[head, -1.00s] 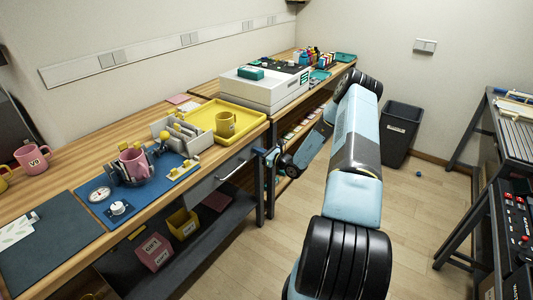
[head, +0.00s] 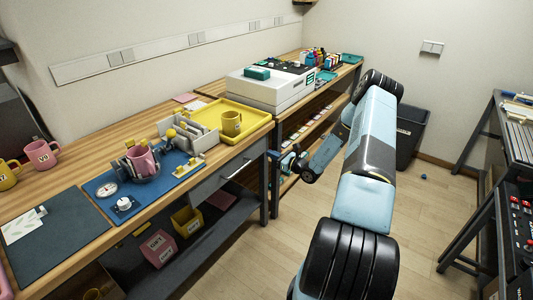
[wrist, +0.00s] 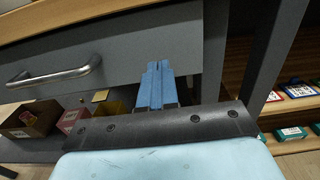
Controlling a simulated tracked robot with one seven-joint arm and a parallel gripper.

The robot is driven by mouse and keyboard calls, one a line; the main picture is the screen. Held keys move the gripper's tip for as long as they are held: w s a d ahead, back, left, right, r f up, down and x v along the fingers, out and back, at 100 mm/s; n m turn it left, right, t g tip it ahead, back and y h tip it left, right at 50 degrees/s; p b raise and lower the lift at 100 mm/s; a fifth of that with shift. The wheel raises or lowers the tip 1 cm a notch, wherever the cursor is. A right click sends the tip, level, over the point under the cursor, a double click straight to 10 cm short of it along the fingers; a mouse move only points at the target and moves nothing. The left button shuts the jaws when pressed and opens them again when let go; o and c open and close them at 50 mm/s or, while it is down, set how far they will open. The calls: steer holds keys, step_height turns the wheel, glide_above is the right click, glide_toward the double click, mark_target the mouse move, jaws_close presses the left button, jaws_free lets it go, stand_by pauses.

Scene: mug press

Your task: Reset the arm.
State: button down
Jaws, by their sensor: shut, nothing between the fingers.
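My gripper (head: 274,157) is at the end of my folded arm, in front of the bench's front edge near a table leg. In the wrist view its blue fingers (wrist: 157,88) are together with nothing between them. They point toward the grey drawer front (wrist: 130,60), to the right of its metal handle (wrist: 55,72). I cannot tell how close the fingertips are to the drawer front.
The bench holds a mug press (head: 140,165) with a pink mug and a yellow tray (head: 215,110) with a yellow mug (head: 231,123). Bins (head: 158,247) stand on the lower shelf. A control panel (head: 519,235) stands at right.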

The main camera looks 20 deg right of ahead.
steer(key=v, duration=0.9)
steer(key=s+a+r+n+g, duration=0.35)
steer(key=a+r+n, duration=0.3)
steer(key=r, duration=0.25)
steer(key=s+a+r+n+g+y, duration=0.1)
steer(key=s+a+r+n+g, duration=0.2)
steer(key=a+r+n+g, duration=0.5)
steer(key=s+a+r+n+g, duration=0.25)
steer(key=s+a+r, duration=0.2)
steer(key=r, duration=0.65)
steer(key=s+a+r+n+t+h, duration=0.1)
steer(key=s+r+n+t+h, duration=0.1)
steer(key=s+r+n+h, duration=0.3)
steer(key=s+a+r+n+t+h, duration=0.1)
steer(key=s+r+n+h, duration=0.4)
steer(key=s+r, duration=0.9)
steer(key=s+n+t, duration=0.1)
steer(key=s+n, duration=0.1)
steer(key=s, duration=0.6)
steer(key=shift+n+h, duration=0.3)
